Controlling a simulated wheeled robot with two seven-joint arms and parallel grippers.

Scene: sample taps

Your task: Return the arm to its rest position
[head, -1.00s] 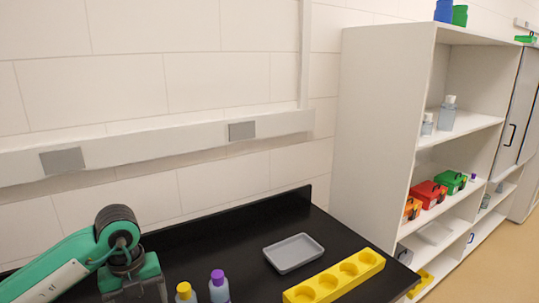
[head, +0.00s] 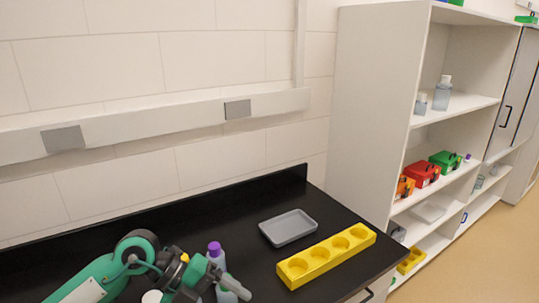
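My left arm, green with dark joints, comes in from the lower left in the head view. Its gripper (head: 232,284) is low over the black bench (head: 120,222), in front of the bottles, with a grey finger pointing to the lower right. Whether its fingers are apart or closed is unclear. A bottle with a purple cap (head: 215,248) stands right behind the gripper, its body partly covered. A yellow cap (head: 184,257) shows just left of it, the rest hidden by the arm. My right gripper is not in view.
A grey tray (head: 288,228) and a yellow block with several round holes (head: 327,258) lie on the bench to the right, the block's holes empty. A white shelf unit (head: 365,110) with bottles and coloured boxes stands beyond the bench's right end. The bench behind the arm is clear.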

